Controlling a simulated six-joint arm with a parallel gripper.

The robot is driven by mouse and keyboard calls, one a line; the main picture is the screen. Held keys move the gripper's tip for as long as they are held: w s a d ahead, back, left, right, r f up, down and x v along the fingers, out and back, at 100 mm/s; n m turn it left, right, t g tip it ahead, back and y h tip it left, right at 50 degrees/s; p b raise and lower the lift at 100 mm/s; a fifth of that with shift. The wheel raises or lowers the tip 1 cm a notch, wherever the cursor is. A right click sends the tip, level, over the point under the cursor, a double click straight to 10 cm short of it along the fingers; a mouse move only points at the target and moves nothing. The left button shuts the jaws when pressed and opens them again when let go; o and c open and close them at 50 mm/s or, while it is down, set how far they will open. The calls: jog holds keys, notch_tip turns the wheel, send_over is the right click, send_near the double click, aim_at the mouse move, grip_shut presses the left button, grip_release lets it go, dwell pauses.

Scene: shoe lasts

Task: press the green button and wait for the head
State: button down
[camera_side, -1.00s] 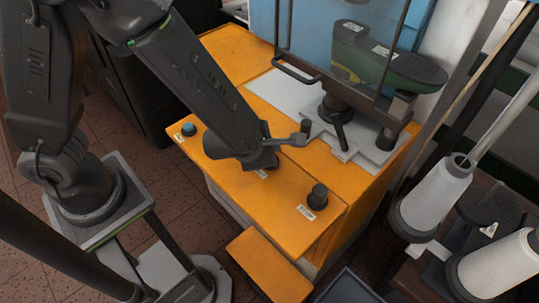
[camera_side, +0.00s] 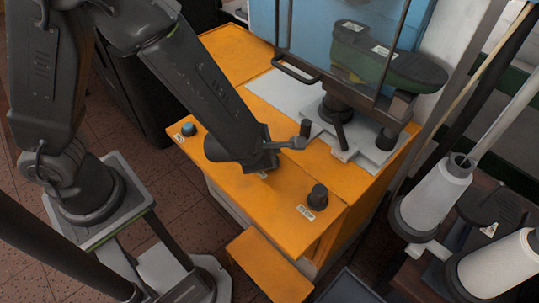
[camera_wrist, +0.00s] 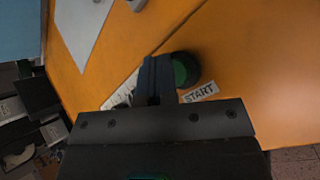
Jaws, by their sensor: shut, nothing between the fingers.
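The green button (camera_wrist: 181,72) is a round, dark-rimmed button on the orange panel (camera_wrist: 245,75), beside a START label (camera_wrist: 201,92) in the wrist view. My gripper (camera_wrist: 154,68) is shut and empty, with its fingers just left of the button and partly overlapping its edge. I cannot tell whether they touch it. In the side view my gripper (camera_side: 265,165) is low over the orange top, and the button is hidden behind it. A dark green shoe last (camera_side: 415,70) sits behind the clear guard (camera_side: 335,75).
A black knob (camera_side: 318,196) with a label stands on the panel's front right. A blue button (camera_side: 188,129) is at the left corner. White thread cones (camera_side: 435,190) stand at right.

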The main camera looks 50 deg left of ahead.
jog(key=shift+f, duration=0.45)
dwell(0.6)
jog(key=shift+r, duration=0.95)
jog(key=shift+r, duration=2.5)
